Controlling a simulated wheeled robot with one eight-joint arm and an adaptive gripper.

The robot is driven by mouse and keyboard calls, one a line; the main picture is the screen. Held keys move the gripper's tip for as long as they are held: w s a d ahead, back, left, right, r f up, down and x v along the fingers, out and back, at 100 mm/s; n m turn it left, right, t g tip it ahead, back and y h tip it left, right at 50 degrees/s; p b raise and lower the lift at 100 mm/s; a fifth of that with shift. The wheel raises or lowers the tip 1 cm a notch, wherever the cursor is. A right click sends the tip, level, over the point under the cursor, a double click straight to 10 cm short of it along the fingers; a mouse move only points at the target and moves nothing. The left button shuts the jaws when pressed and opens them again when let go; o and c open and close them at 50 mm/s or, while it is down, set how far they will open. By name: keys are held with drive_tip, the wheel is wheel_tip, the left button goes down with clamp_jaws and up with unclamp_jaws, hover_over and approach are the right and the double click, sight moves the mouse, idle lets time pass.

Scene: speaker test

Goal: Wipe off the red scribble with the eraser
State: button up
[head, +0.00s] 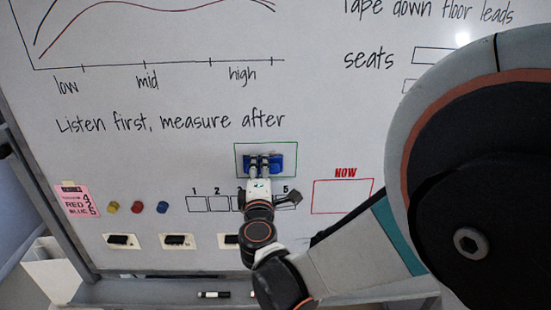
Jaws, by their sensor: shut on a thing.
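A whiteboard (180,80) fills most of the head view. My gripper (263,172) is in front of the board and shut on a blue block, which looks like the eraser (276,162). The eraser is within a green outlined rectangle (296,145) drawn on the board. Whether it touches the board I cannot tell. My fingers cover its middle. No red scribble shows; the area behind the eraser and gripper is hidden, and my arm covers much of the lower right.
A red NOW box (343,196) is right of my gripper. Numbered squares (219,204) lie below the green rectangle, partly covered. Left are yellow, red and blue round pieces (137,208) and a pink note (76,201). Markers (214,295) lie on the ledge below.

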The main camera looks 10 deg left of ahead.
sight(282, 165)
drive_tip(key=shift+w+d+b, duration=0.2)
drive_tip(key=shift+d+b, duration=0.1)
drive_tip(key=shift+d, duration=1)
drive_tip(key=shift+w+d+b, duration=0.3)
drive_tip(key=shift+d, duration=0.55)
drive_tip(key=shift+w+d+b, duration=0.25)
drive_tip(key=shift+d+b, duration=0.05)
drive_tip(key=shift+d, duration=0.5)
drive_tip(key=shift+a, duration=0.1)
drive_tip(key=shift+s+a+b, duration=0.3)
drive_tip(key=shift+a+b, duration=0.1)
drive_tip(key=shift+a, duration=0.75)
drive_tip(key=shift+s+a+b, duration=0.3)
drive_tip(key=shift+a+b, duration=0.1)
drive_tip(key=shift+a, duration=0.75)
drive_tip(key=shift+s+a+b, duration=0.3)
drive_tip(key=shift+a+b, duration=0.1)
drive_tip(key=shift+a, duration=0.75)
drive_tip(key=b+v, duration=0.1)
drive_tip(key=v, duration=0.5)
drive_tip(key=shift+s, duration=0.2)
